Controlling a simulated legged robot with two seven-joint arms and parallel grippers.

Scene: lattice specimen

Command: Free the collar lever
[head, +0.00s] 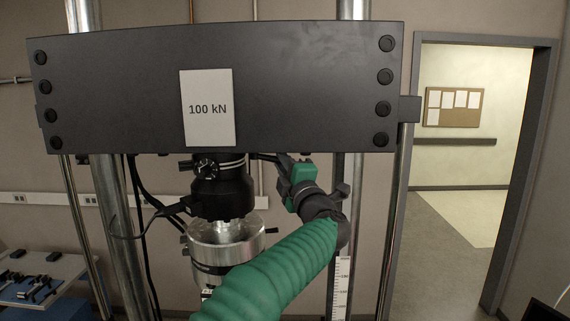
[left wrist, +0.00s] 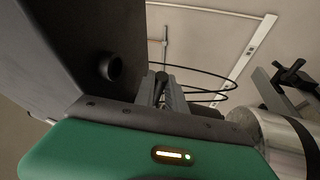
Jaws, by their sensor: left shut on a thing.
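The black upper grip (head: 222,188) with its collar hangs under the crosshead. A dark lever (head: 263,157) sticks out from its right side, close under the crosshead. My left gripper (head: 280,163), green and dark grey, reaches up from below right to this lever's outer end. In the left wrist view its fingers (left wrist: 165,98) are closed around a dark rod-like end (left wrist: 162,78), which appears to be the lever. The fingers hide much of it, and the lever's joint with the collar is not clear. My right gripper is not in view.
The dark crosshead (head: 300,90), labelled 100 kN, is just above my left gripper. A silver cup-like lower grip (head: 227,243) stands below the black grip. Steel columns (head: 112,230) flank them. Black cables (head: 140,220) hang left. A bench (head: 45,275) holds small dark parts. A doorway opens right.

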